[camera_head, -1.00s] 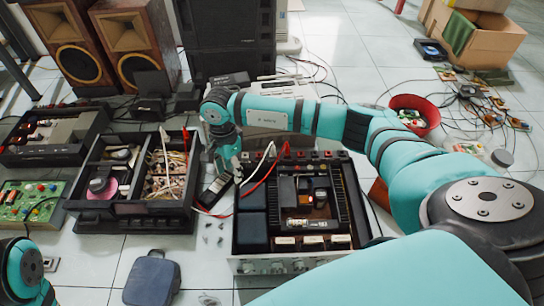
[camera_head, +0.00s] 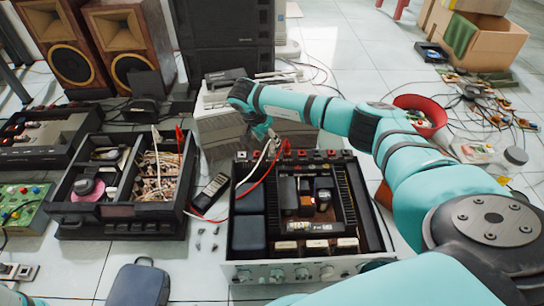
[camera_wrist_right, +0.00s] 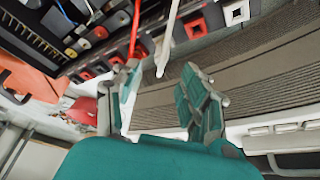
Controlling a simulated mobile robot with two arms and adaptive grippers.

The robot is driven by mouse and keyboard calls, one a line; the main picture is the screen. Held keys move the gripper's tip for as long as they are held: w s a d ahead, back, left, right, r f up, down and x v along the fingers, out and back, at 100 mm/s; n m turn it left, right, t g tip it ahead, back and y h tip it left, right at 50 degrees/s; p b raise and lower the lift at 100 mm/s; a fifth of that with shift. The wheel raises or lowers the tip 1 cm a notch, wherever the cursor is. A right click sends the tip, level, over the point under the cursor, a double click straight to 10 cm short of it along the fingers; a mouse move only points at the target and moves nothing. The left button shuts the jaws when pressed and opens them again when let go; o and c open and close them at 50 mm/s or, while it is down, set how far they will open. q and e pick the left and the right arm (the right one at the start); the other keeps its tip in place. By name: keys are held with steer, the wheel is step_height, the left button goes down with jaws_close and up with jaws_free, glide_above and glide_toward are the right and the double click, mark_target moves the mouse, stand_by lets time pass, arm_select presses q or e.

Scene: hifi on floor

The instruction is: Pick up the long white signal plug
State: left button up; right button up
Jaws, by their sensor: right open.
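The long white signal plug (camera_head: 262,156) stands at the back left of the open hifi amplifier, leaning, beside a red plug and cable (camera_head: 284,150). In the right wrist view the white plug (camera_wrist_right: 168,38) points down toward the gap between my fingers, with its tip just beyond them. The red plug (camera_wrist_right: 133,65) is close to the left finger. My right gripper (camera_wrist_right: 160,95) is open and empty; in the head view it hangs over the amplifier's back edge (camera_head: 264,132), its fingers partly hidden. My left gripper is out of view.
The open amplifier (camera_head: 300,262) has a row of red and white sockets along its back. A ribbed grey case (camera_head: 222,130) stands close behind it. A black divided tray (camera_head: 120,222) and a handheld device (camera_head: 213,187) lie to the left. A red bowl (camera_head: 420,103) is at the right.

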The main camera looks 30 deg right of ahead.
mark_target(272, 146)
steer(key=shift+a+b+x, duration=0.15)
steer(key=shift+b+x, duration=1.2)
steer(key=shift+x, duration=0.15)
steer(key=shift+a+b+x, duration=0.15)
steer(key=shift+b+x, duration=1.2)
steer(key=shift+x, duration=0.15)
steer(key=shift+s, duration=0.1)
steer(key=shift+c, duration=0.4)
jaws_close()
